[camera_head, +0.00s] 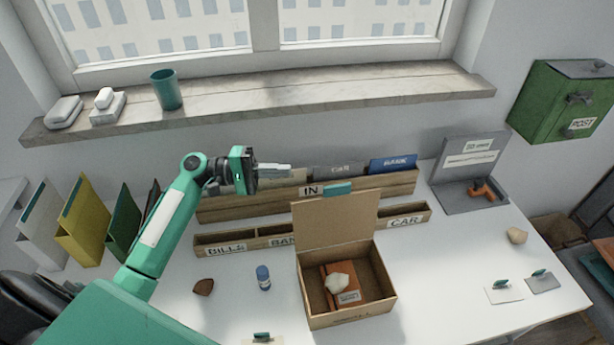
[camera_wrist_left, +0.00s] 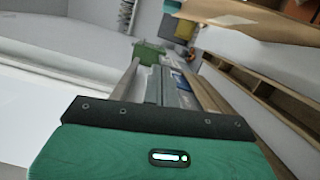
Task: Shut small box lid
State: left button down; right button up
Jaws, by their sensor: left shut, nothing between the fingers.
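The small cardboard box (camera_head: 350,311) stands on the white desk with its lid (camera_head: 336,220) raised upright at the back. Inside it lie a reddish-brown item (camera_head: 334,270) with a label and a pale stone-like lump (camera_head: 338,283). My left gripper (camera_head: 288,171) is shut and empty, above and behind the box, left of the lid's top edge and near the wooden file rack. In the left wrist view its fingers (camera_wrist_left: 152,78) point away from the camera, and the lid's brown edge seems to show at top right. My right gripper is not in view.
The wooden rack (camera_head: 235,208) marked IN and a lower labelled tray (camera_head: 222,238) stand behind the box. A brown stone (camera_head: 203,287) and a blue bottle (camera_head: 263,278) are left of it. The desk to its right (camera_head: 440,260) is mostly clear.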

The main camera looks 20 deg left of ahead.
pick_arm(q)
jog(key=d+r+p, duration=0.1)
jog(key=d+p, duration=0.5)
jog(key=d, duration=0.5)
jog(key=shift+d, duration=0.2)
jog(key=shift+r, duration=0.1)
